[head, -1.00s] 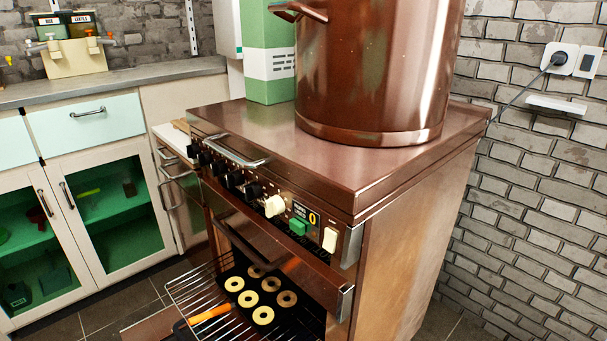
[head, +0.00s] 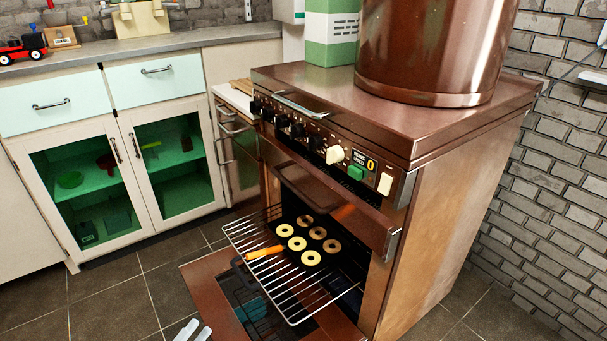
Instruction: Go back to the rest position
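The two pale fingertips of my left gripper (head: 195,332) show at the bottom edge, left of the lowered oven door (head: 206,285). They stand a little apart with nothing visible between them; the rest of the gripper is out of frame. My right gripper is not in view. The brown oven (head: 445,190) stands open. Its wire rack (head: 245,233) is pulled partway out and bears a dark tray (head: 288,254) with several pale rings and an orange handle (head: 264,253). My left gripper is apart from rack and tray.
A large brown pot (head: 430,50) and a green-and-white box (head: 332,35) stand on the oven top. Pale cabinets with glass doors (head: 85,190) line the left under a grey counter (head: 120,48). The tiled floor (head: 120,285) between cabinets and oven is clear. A brick wall (head: 555,150) stands at right.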

